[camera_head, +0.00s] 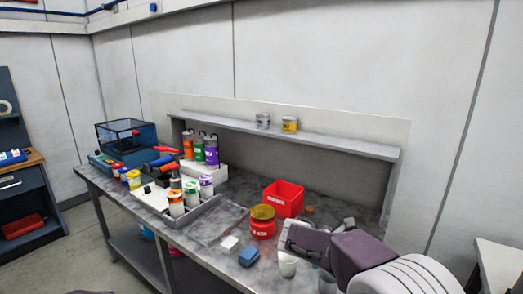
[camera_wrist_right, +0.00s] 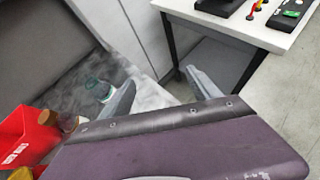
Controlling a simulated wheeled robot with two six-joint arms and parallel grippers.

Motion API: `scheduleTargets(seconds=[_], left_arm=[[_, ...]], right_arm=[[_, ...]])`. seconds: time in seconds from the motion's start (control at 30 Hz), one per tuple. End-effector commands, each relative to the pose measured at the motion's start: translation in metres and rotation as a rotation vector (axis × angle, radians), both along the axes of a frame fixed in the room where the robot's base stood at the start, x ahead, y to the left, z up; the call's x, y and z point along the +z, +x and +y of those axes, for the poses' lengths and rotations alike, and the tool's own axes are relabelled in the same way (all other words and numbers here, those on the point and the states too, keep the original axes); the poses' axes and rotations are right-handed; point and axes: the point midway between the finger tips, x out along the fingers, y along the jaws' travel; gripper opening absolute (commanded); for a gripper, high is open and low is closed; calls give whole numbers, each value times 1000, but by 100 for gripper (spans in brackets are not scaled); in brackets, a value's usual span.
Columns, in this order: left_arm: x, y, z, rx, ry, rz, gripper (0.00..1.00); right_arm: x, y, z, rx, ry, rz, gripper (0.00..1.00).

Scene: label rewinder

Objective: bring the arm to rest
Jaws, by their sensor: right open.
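My right arm comes in from the lower right of the head view, with white links and a purple wrist. Its gripper (camera_head: 318,228) is over the right part of the grey workbench (camera_head: 205,253). In the right wrist view the two grey fingers of this gripper (camera_wrist_right: 163,92) stand well apart with nothing between them. Beyond them show the bench edge and a white wall. My left gripper is not seen in either view.
Near my right gripper are a red bin (camera_head: 284,197), a red jar with a brown lid (camera_head: 262,222), a white cup (camera_head: 287,264) and a blue block (camera_head: 249,257). Several bottles and a machine (camera_head: 125,145) stand left. A white table (camera_wrist_right: 255,32) stands beyond the bench.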

Motion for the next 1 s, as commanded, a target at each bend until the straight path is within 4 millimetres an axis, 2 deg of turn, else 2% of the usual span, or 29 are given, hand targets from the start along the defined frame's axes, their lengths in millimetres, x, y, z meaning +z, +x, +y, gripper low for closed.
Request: scheduleTargets(seconds=[0.03, 0.1, 0.17, 0.23, 0.3, 0.4, 0.47, 0.5, 0.57, 1.0], left_arm=[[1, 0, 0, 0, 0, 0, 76], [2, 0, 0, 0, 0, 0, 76], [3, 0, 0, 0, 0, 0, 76], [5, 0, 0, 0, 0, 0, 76], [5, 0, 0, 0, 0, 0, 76], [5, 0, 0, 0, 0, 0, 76], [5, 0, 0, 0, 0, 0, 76], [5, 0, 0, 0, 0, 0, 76], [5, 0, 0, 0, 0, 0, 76], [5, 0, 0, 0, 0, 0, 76]], right_arm=[[-11, -20, -14, -66, 64, 5, 72], [-36, -53, -26, -187, 196, -5, 72], [-63, -89, -28, -335, 344, -39, 72], [-99, -137, -15, -584, 557, -119, 72], [-132, -177, 14, -894, 766, -242, 72], [-164, -207, 60, -1332, 964, -432, 72], [-173, -207, 75, -1527, 1021, -538, 72], [-173, -199, 79, -1604, 1053, -601, 72], [-172, -191, 81, -1661, 1078, -660, 72], [-171, -189, 81, -1690, 1074, -681, 72]])
